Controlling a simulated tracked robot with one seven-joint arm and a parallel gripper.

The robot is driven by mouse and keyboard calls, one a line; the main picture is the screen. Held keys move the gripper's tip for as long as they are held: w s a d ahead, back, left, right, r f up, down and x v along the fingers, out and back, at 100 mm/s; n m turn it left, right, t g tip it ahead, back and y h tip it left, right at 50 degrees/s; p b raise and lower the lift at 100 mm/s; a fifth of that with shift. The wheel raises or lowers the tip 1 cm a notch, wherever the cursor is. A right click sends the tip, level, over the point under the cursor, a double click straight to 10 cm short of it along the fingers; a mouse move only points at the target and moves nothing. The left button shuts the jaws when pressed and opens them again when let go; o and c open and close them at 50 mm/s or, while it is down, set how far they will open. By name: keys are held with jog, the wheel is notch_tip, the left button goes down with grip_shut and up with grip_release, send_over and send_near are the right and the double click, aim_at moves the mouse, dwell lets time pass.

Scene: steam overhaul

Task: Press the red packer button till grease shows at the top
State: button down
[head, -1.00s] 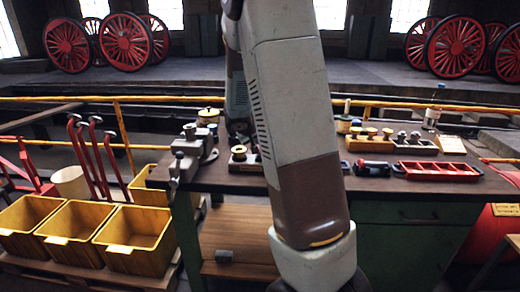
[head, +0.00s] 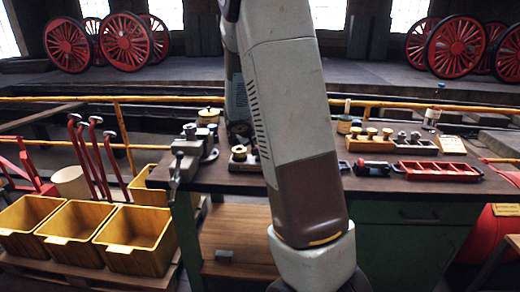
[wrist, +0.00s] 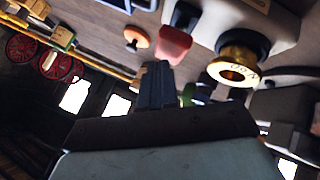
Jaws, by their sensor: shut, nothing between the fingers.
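The red button (wrist: 174,44) is a red pad on a dark stem, upper middle in the wrist view. My gripper (wrist: 157,68) is shut and empty, its dark fingers ending right at the lower edge of the red button; I cannot tell whether they touch it. Beside the button to the right is a brass ring or cup (wrist: 234,70) with lettering on its rim, set in a dark collar on a pale grey body (wrist: 270,28). I see no clear grease on the brass part. In the head view my arm hides the gripper and the button.
The dark bench (head: 400,186) carries a grey vise (head: 192,146) at left and a red tray (head: 438,171) at right. A wooden block with brass-topped pieces (head: 370,142) stands behind. An orange disc (wrist: 136,37) lies left of the button.

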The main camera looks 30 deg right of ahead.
jog(key=shift+f, duration=1)
dwell(1.1)
jog(key=shift+r, duration=1.45)
jog(key=shift+r, duration=2.5)
